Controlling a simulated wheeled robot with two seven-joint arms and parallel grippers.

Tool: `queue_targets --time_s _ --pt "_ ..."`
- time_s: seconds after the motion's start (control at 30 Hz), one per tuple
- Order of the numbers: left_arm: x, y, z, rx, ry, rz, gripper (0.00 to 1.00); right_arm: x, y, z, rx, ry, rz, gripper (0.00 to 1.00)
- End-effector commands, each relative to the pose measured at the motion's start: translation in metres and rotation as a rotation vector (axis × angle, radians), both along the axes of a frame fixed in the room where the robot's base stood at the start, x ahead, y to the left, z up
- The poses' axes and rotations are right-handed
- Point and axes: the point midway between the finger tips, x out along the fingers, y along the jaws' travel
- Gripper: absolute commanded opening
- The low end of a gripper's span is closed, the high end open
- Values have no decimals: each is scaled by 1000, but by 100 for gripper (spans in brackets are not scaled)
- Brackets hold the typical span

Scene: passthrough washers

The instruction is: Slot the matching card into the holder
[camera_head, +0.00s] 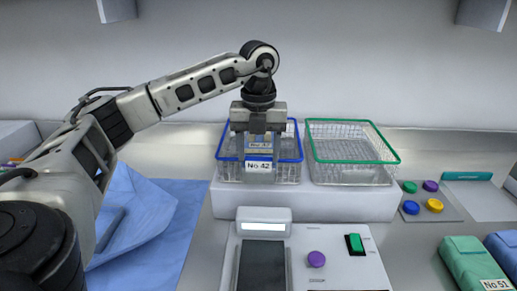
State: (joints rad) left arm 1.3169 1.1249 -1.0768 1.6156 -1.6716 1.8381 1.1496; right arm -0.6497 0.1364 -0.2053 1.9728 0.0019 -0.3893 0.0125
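My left gripper (259,143) points down over the blue-rimmed wire basket (293,127). Its fingers are apart, with a small pale item (260,146) marked "No 42" between them. I cannot tell whether they grip it or only stand around it. A white card (258,165) reading "No 42" shows at the basket's front, just below the fingers. I cannot make out a separate holder behind it. My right gripper is out of view.
A green-rimmed wire basket (350,162) stands to the right on the same white block (310,202). A device with a purple knob (316,259) stands in front. A green pack (466,258) marked "No 51" lies at right; blue cloth (150,220) lies at left.

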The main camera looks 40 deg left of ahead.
Motion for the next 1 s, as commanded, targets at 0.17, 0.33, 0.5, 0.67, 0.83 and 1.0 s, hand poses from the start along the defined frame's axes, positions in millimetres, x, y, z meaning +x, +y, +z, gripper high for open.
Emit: queue_targets --time_s 0.17,0.33,0.5,0.67,0.83,1.0 --pt "0 0 0 0 0 0 79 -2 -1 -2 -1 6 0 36" --pt "0 0 1 0 0 0 79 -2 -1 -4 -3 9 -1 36" --pt "1 0 14 -1 -3 0 79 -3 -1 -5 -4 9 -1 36" --pt "1 -1 46 -2 -7 0 79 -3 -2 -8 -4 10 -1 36" --pt "1 0 95 0 -6 1 79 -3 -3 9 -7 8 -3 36" --pt "1 0 119 1 -6 0 79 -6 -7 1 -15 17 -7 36"
